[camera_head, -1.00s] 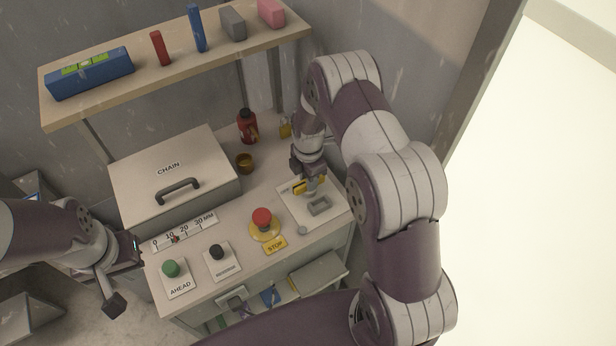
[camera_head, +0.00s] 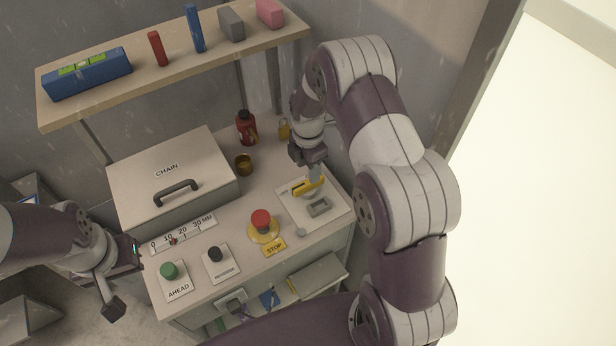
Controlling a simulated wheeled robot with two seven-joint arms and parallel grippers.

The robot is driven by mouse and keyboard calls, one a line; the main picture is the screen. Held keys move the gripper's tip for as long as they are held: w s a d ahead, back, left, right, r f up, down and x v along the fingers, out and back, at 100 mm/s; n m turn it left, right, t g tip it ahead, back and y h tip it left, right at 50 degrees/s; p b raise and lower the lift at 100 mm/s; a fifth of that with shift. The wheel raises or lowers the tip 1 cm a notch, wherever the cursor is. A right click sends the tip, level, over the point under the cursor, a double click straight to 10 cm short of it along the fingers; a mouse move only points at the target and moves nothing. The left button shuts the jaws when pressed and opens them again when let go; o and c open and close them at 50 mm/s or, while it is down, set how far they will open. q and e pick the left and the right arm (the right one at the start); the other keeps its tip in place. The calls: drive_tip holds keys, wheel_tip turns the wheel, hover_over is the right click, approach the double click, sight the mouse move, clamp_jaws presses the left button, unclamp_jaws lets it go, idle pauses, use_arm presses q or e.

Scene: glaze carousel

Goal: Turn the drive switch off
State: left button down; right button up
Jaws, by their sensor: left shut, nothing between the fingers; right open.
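The drive switch, as far as I can tell, is the yellow lever (camera_head: 305,189) on a pale plate (camera_head: 292,208) at the right end of the bench. A grey rectangular fitting (camera_head: 319,207) sits on the plate in front of the lever. My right gripper (camera_head: 315,178) is open, pointing down just above and behind the lever. Whether its fingers touch the lever cannot be told; part of the lever's right side is covered by them. My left gripper (camera_head: 113,309) is shut and empty, off the bench's left front corner.
A red stop button (camera_head: 261,219), a black button (camera_head: 215,254) and a green AHEAD button (camera_head: 169,269) line the bench front. The CHAIN box (camera_head: 150,166), a brown cup (camera_head: 243,164), a red bottle (camera_head: 246,127) and a yellow padlock (camera_head: 284,129) stand behind. A shelf (camera_head: 180,67) hangs above.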

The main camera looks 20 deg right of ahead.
wheel_tip(320, 180, up, 8)
drive_tip(key=shift+f+b, duration=0.2)
drive_tip(key=shift+b, duration=0.15)
